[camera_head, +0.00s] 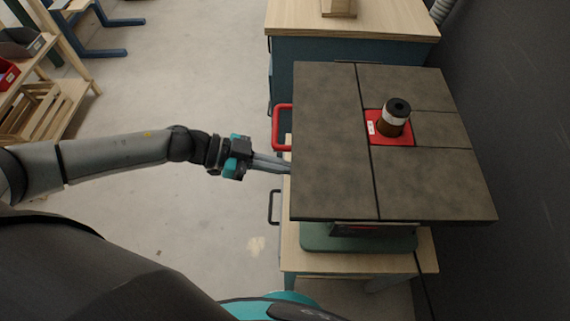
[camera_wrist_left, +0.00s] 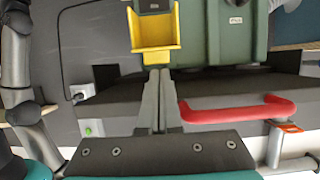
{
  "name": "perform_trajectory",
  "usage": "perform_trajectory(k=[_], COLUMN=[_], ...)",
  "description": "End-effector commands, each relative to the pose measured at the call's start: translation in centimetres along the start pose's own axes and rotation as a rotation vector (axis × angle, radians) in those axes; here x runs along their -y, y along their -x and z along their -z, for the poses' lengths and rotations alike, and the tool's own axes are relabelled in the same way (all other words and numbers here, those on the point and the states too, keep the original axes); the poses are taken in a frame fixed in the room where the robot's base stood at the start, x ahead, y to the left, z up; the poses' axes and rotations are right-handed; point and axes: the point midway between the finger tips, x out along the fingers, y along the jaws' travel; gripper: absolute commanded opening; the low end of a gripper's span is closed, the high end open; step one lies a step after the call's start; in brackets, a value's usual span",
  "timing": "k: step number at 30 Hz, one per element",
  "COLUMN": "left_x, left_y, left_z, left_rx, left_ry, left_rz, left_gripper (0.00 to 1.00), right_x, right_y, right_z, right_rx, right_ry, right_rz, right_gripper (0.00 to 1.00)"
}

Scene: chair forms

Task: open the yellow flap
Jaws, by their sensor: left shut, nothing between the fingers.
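The yellow flap (camera_wrist_left: 155,35) shows in the wrist view at the top, left of the green machine housing (camera_wrist_left: 237,35). It looks like a shallow yellow tray shape with raised sides. In the head view the flap is hidden. My left gripper (camera_wrist_left: 158,72) is shut and empty. Its fingertips end just below the lower edge of the flap in the wrist view; I cannot tell if they touch it. In the head view my left gripper (camera_head: 285,168) is at the left edge of the dark machine top (camera_head: 328,160). My right gripper is not in view.
A red handle (camera_wrist_left: 237,113) sticks out right of my fingers; it also shows in the head view (camera_head: 280,128). A cable (camera_wrist_left: 65,50) and a small green button (camera_wrist_left: 88,130) are at the left. A brown cylinder (camera_head: 395,118) stands on the machine top.

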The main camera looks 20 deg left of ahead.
Motion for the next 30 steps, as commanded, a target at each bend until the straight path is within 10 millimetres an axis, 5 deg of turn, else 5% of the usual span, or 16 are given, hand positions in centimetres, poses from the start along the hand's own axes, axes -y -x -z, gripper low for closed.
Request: perform_trajectory(k=[15,30], left_x=[0.0,0.1], left_y=[0.8,1.2], left_z=[-3.0,-2.9], left_rx=[-0.193,-0.234], left_ry=[0.002,-0.001], left_rz=[-0.002,0.001], left_gripper=[0.0,0.0], right_x=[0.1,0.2], right_y=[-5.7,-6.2], right_z=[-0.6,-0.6], right_rx=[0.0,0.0], right_ry=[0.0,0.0], right_rz=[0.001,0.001], right_gripper=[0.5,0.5])
